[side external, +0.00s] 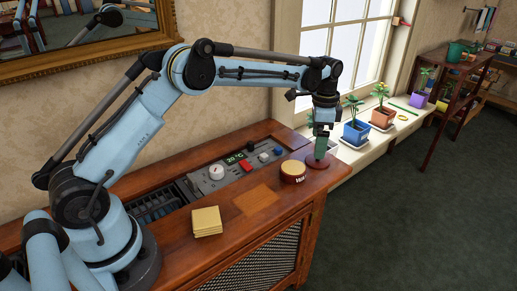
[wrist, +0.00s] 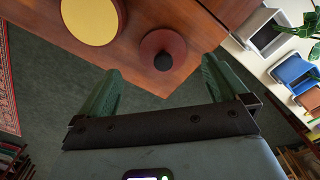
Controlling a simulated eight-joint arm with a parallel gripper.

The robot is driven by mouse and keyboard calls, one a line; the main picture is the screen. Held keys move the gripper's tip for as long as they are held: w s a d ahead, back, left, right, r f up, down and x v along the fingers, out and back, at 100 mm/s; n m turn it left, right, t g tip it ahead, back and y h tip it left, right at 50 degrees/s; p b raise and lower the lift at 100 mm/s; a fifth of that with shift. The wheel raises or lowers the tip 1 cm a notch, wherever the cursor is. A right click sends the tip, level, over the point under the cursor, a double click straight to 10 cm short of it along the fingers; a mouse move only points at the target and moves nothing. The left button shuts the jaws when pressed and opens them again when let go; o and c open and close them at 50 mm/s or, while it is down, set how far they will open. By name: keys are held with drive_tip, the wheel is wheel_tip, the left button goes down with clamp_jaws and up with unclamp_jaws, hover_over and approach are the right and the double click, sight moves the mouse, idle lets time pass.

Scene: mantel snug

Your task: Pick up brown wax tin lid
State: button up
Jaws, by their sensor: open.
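The brown wax tin lid (wrist: 150,46) is a flat reddish-brown disc with a black knob, lying on the wooden cabinet top near its right end. In the side external view the lid (side external: 312,163) is partly hidden by my gripper (side external: 320,154). My gripper points down over the lid and is open. In the wrist view the green fingers of my gripper (wrist: 162,76) stand wide apart, with the knob between them and a little farther out. Nothing is held. I cannot tell the exact height above the knob.
A round tin with a yellow top (side external: 293,169) stands just left of the lid. A control panel (side external: 235,172) with dial and switches lies behind it. Yellow pads (side external: 207,221) sit nearer my base. Potted plants, one blue (side external: 357,132), line the windowsill. The cabinet edge is close by.

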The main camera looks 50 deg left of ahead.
drive_tip(key=f, duration=0.5)
drive_tip(key=shift+w+d, duration=0.1)
drive_tip(key=shift+w, duration=0.25)
drive_tip(key=c, duration=1)
drive_tip(key=shift+r, duration=0.1)
